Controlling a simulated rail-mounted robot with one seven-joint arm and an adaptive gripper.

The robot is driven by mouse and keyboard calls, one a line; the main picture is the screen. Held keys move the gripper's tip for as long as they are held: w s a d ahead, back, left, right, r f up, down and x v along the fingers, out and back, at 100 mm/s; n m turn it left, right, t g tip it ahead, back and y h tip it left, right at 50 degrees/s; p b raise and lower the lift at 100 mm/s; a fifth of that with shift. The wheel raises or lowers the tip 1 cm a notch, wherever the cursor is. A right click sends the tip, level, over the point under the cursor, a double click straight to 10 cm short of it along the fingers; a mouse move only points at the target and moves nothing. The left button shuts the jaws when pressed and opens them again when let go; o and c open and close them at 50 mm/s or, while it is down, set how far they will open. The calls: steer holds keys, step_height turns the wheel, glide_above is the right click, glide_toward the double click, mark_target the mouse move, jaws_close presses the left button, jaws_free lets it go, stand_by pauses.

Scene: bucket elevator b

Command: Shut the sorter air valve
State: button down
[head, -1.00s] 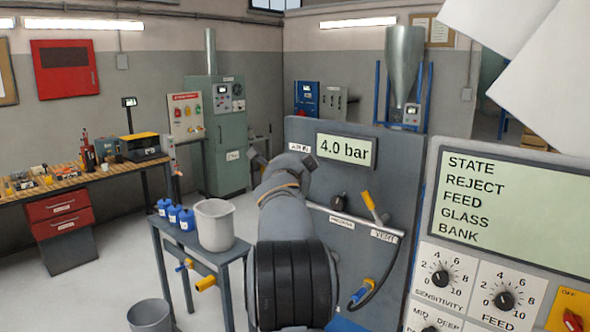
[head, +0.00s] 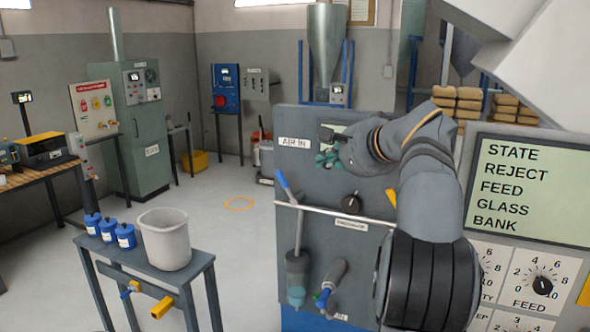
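The grey air panel (head: 315,235) stands right of centre in the head view, with an "AIR IN" label (head: 295,143) at its top left. A lever with a blue handle (head: 283,181) rises steeply at the panel's left edge, by a pale horizontal pipe (head: 335,212). A yellow piece (head: 392,197) shows partly behind my arm. My gripper (head: 326,147) is in front of the panel's upper part, covering most of the pressure display, above and right of the blue handle and apart from it in the picture. Its finger opening is unclear. My arm hides the panel's right side.
A black knob (head: 352,202) and a hose fitting (head: 331,283) are on the panel. A small table (head: 200,268) with a grey bucket (head: 164,238) and blue containers (head: 109,229) stands to the left. The sorter console (head: 530,190) is at the right. Open floor lies between.

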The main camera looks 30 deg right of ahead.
steer(key=p, duration=0.2)
glide_above(296, 198)
steer(key=s+d, duration=0.2)
step_height(296, 198, down, 3)
steer(key=shift+w+a+f+p, duration=0.4)
steer(key=shift+w+a+f, duration=0.45)
steer(key=shift+a+f, duration=0.25)
steer(key=shift+w+f, duration=0.1)
steer(key=shift+w, duration=0.05)
